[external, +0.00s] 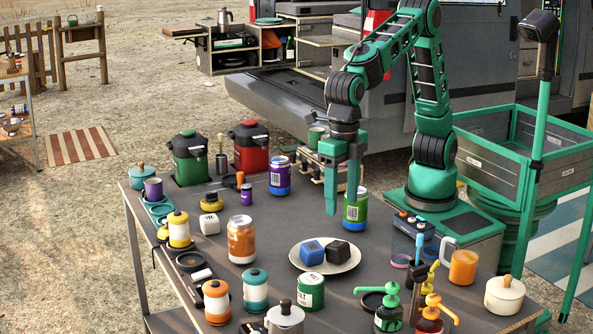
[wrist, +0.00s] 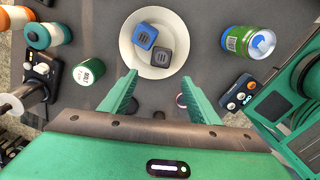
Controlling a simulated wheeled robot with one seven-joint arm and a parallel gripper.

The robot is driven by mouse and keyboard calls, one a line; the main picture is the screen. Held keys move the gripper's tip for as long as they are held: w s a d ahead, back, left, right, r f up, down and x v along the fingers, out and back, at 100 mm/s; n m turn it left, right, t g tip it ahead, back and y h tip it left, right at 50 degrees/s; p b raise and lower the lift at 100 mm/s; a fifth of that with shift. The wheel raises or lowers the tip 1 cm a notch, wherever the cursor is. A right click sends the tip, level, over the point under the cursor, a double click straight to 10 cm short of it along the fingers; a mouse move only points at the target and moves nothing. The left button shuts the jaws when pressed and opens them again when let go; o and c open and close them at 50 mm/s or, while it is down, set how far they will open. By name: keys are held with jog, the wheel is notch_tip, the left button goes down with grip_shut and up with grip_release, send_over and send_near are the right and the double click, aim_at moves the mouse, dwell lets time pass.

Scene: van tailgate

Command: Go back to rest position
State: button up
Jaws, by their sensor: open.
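My gripper (external: 343,180) is open and empty above the table (external: 210,262), its fingers pointing down. In the external view one finger passes in front of a green and blue can (external: 357,212); that can stands upright. In the wrist view my gripper (wrist: 157,98) has its two green fingers apart with bare table and the near edge of a plate (wrist: 125,48) beyond them. A blue cube (wrist: 145,34) and a black cube (wrist: 161,54) lie on the plate. The can (wrist: 248,42) is to the right of the fingers there, apart from them.
An orange can (external: 241,241), a purple can (external: 279,177), a green can (external: 311,291), pump bottles (external: 388,308) and an orange mug (external: 463,267) crowd the table. Green and red canisters (external: 250,146) stand at its back. A grey crate (external: 520,160) stands right of my base.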

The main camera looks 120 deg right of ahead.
jog(key=s+d+r+m, duration=0.1)
jog(key=s+d+m, duration=0.35)
jog(key=d, duration=0.35)
jog(key=s+d+r+m, duration=0.1)
jog(key=s+d+m, duration=0.3)
jog(key=d, duration=0.5)
jog(key=s+d+r+m, duration=0.1)
jog(key=s+d+m, duration=0.2)
jog(key=d+m, duration=0.4)
jog(key=s+d+f+m, duration=0.3)
jog(key=s+d+m, duration=0.2)
jog(key=s, duration=0.6)
jog(key=s+d+f+m, duration=0.3)
jog(key=s+d+m, duration=0.3)
jog(key=s, duration=0.5)
jog(key=shift+s+d+m, duration=0.2)
jog(key=shift+d+m, duration=0.05)
jog(key=shift+m, duration=1)
jog(key=shift+w+f, duration=0.3)
jog(key=shift+w, duration=0.35)
